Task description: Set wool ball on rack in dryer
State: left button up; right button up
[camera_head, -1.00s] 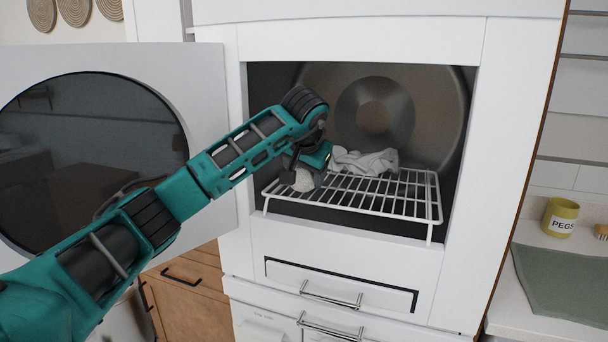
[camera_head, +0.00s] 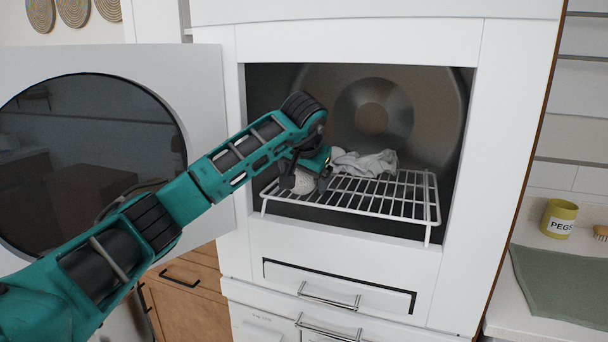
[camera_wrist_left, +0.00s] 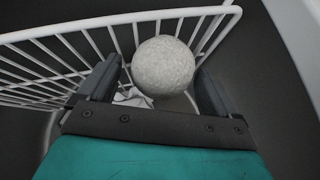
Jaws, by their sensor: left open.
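A pale grey wool ball (camera_head: 304,184) rests on the left part of the white wire rack (camera_head: 408,208) inside the dryer (camera_head: 360,53). My left gripper (camera_head: 305,184) is just above the ball. In the left wrist view the ball (camera_wrist_left: 163,66) sits between the two dark fingers of the gripper (camera_wrist_left: 158,85), with a gap visible beside it. The gripper is open. The fingers partly hide the ball in the head view. My right gripper is not in view.
A crumpled grey-white cloth (camera_head: 368,163) lies at the back of the rack. The dryer door (camera_head: 212,130) stands open on the left. The front and right of the rack are clear. A yellow pegs pot (camera_head: 560,218) stands on the right counter.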

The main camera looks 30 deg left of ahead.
pick_arm(q)
jog(key=v, duration=1.2)
jog(key=s+d+f+n+g+h, duration=0.1)
jog(key=d+f+n+g+h, duration=0.1)
jog(key=d+f+h, duration=1.1)
jog(key=s+d+f+n+h, duration=0.2)
jog(key=s+d+n+h, duration=0.25)
jog(key=d+n, duration=0.5)
jog(key=s+d+f+n+h, duration=0.2)
jog(key=s+d+n+h, duration=0.25)
jog(key=d+n, duration=0.45)
jog(key=a+f+n+t+y, duration=0.4)
jog(key=n+t, duration=0.3)
jog(key=n, duration=0.7)
jog(key=a+f+n+t+y, duration=0.3)
jog(key=f+n+t, duration=0.25)
jog(key=n, duration=0.85)
jog(key=s+a+f+n+g+y, duration=0.3)
jog(key=s+f+n, duration=0.4)
jog(key=f+n, duration=0.3)
jog(key=s+a+f+n+g+y, duration=0.3)
jog(key=s+f+n, duration=0.4)
jog(key=f+n, duration=0.3)
jog(key=a+y, duration=0.1)
jog(key=y, duration=0.1)
jog(key=shift+s+f+y, duration=0.15)
jog(key=shift+s+y, duration=0.05)
jog(key=shift+y, duration=0.2)
